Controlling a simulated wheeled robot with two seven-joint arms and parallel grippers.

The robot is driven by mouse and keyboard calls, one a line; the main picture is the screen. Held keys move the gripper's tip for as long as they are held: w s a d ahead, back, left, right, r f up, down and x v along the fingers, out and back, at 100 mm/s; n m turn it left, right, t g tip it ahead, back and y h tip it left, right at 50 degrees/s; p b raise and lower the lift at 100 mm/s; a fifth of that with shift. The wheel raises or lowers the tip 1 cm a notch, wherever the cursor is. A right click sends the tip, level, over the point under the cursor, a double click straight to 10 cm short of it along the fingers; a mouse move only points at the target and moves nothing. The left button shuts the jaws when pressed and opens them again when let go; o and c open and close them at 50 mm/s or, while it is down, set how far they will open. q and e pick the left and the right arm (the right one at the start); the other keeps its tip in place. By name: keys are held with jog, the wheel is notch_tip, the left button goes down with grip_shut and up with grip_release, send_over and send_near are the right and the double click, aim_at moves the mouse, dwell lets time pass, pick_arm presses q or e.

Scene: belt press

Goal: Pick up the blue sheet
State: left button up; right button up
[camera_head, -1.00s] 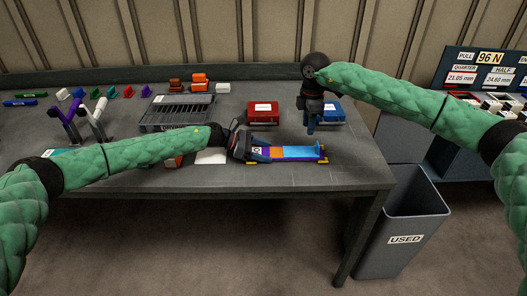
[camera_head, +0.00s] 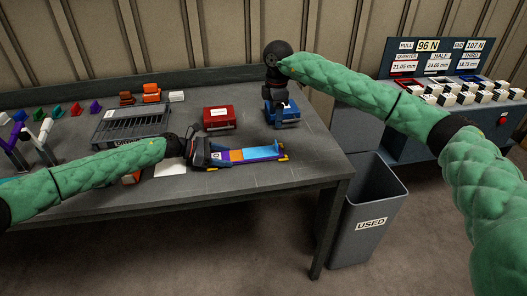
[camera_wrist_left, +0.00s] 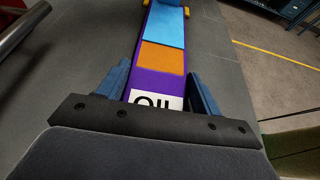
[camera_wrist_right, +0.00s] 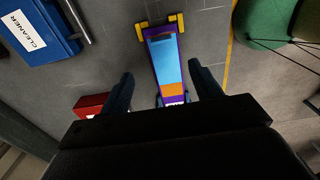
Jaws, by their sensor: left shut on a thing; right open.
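The light blue sheet (camera_head: 263,152) lies along a long purple holder (camera_head: 222,162), beside an orange patch (camera_head: 237,155). The right wrist view shows the sheet (camera_wrist_right: 166,62) flat on the holder, and the left wrist view shows it (camera_wrist_left: 165,25) beyond the orange patch. My left gripper (camera_head: 209,153) is shut on the purple holder at its end with a white OIL label (camera_wrist_left: 155,100). My right gripper (camera_head: 278,122) is open and empty, above the table in front of the blue box; in its wrist view the sheet lies below, between the fingers' lines.
A red box (camera_head: 219,118) and a blue box (camera_head: 287,112) stand behind the holder. A wire rack (camera_head: 130,125) stands on the left of the table. A USED bin (camera_head: 365,215) stands off the table's right edge, with a labelled panel bench (camera_head: 450,85) behind.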

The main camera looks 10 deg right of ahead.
aim_at(276, 143)
jog(key=shift+s+d+f, duration=0.1)
jog(key=shift+d+f, duration=0.05)
jog(key=shift+f, duration=2.9)
jog(key=shift+d+f, duration=0.1)
jog(key=shift+f, duration=2.95)
jog(key=c, duration=1)
